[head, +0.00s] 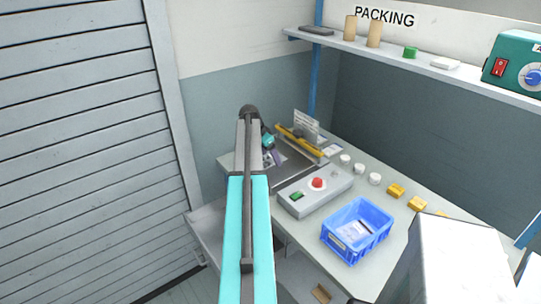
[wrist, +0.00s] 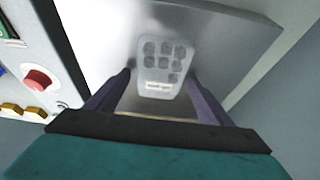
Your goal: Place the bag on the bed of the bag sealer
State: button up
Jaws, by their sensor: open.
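The clear bag (wrist: 163,62) holds several dark round pieces and has a small white label. In the wrist view it lies over the smooth grey metal bed (wrist: 108,45) of the bag sealer. My gripper (wrist: 160,79) is open, with one purple finger on each side of the bag's near end and gaps between. In the head view my gripper (head: 277,157) is low over the sealer bed (head: 296,172), and my arm hides part of it. The sealer's yellow bar (head: 301,141) runs along the back. I cannot make out the bag in the head view.
A control box (head: 314,193) with a red button (head: 317,183) stands in front of the bed. A blue bin (head: 357,231) with flat items sits nearer. White round pieces (head: 359,168) and yellow blocks (head: 396,190) line the bench's right. A shelf (head: 430,68) hangs above.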

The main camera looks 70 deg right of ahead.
jog(key=b+v, duration=0.2)
jog(key=v, duration=1)
jog(key=shift+b, duration=0.4)
dwell(0.3)
jog(key=shift+w, duration=0.1)
